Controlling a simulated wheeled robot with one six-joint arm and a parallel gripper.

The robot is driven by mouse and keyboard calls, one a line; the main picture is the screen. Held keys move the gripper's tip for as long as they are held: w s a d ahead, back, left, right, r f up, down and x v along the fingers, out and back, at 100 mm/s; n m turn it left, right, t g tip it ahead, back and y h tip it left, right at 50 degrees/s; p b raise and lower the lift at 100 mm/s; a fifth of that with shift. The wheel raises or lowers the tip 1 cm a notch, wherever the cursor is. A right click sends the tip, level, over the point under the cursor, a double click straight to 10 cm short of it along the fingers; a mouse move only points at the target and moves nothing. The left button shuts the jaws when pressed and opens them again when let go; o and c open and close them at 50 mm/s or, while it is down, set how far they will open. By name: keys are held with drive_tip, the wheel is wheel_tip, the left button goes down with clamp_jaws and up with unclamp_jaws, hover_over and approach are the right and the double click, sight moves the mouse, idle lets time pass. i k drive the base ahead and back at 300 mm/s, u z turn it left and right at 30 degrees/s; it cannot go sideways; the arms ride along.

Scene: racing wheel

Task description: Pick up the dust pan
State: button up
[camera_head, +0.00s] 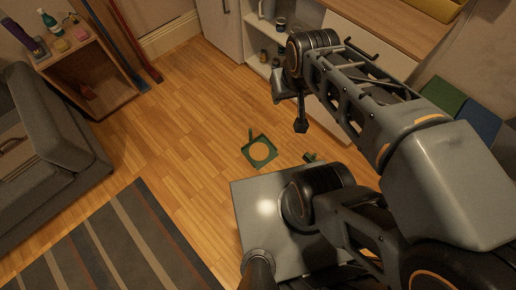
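One dark finger shows pointing down. The other finger is not clear, so its opening cannot be judged. I see nothing held in it.
A small dark green thing (310,157) lies by my base, partly hidden. A striped rug (112,250) and a grey sofa (50,165) are at left. A wooden side table (95,65) holds bottles. An open white cabinet (262,68) stands behind. Floor left of the green thing is clear.

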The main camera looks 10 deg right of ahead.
sight(260, 150)
drive_tip(key=k, duration=0.55)
drive_tip(key=u, duration=0.6)
drive_tip(key=i, duration=0.55)
drive_tip(key=u, duration=0.6)
drive_tip(key=i, duration=1.05)
drive_tip(key=z, duration=0.2)
